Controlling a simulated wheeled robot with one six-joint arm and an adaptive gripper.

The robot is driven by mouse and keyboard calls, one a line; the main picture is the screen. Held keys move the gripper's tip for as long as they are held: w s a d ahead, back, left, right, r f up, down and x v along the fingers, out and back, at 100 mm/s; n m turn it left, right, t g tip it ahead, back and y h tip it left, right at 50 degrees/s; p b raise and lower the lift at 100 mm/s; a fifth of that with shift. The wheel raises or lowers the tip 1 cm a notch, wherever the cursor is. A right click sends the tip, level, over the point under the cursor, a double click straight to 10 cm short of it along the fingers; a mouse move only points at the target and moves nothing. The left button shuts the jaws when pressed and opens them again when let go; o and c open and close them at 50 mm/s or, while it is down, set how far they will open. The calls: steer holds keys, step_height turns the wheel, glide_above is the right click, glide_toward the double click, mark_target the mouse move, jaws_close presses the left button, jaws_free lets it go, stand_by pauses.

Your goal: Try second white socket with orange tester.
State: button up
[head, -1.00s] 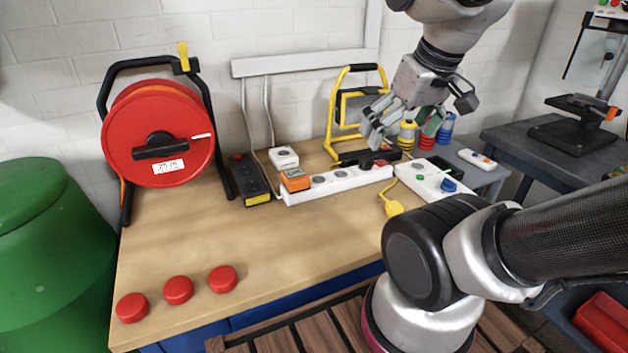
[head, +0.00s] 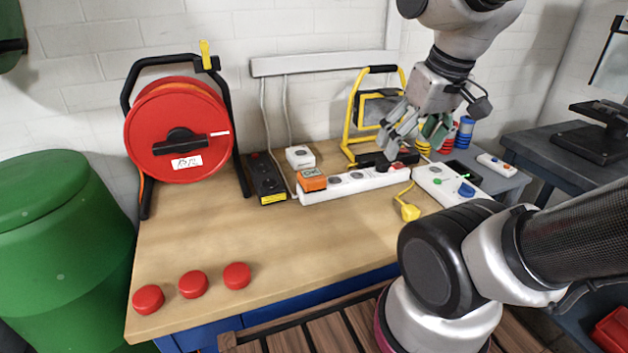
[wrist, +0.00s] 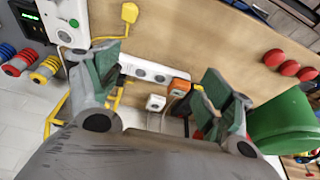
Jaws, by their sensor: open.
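The orange tester (head: 311,180) sits at the left end of the white socket strip (head: 350,184), over its end socket. I cannot tell whether it is fully seated. The sockets to its right show bare, up to a red switch near the right end. My gripper (head: 412,135) hangs above the right end of the strip, open and empty, apart from the tester. In the wrist view the tester (wrist: 180,86) and the strip (wrist: 148,72) show between the wide-apart green-padded fingers (wrist: 165,78).
A black block (head: 377,158) lies behind the strip. A yellow work lamp (head: 350,124) stands behind it. A white box (head: 299,157) and a black strip (head: 267,177) lie left; a yellow plug (head: 409,211) lies in front. The front middle of the bench (head: 300,245) is clear.

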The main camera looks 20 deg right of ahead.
steer(key=w+a+f+n+g, duration=0.1)
steer(key=w+a+f+g, duration=0.1)
steer(key=w+a+f, duration=0.45)
steer(key=w+a+f+g, duration=0.2)
steer(key=w+a, duration=0.1)
steer(key=w, duration=0.6)
glide_above(311, 173)
steer(key=shift+s+f+m, duration=0.25)
steer(key=shift+m, duration=0.15)
steer(key=shift+w+r, duration=0.2)
steer(key=shift+m, duration=0.3)
steer(key=shift+f, duration=4.55)
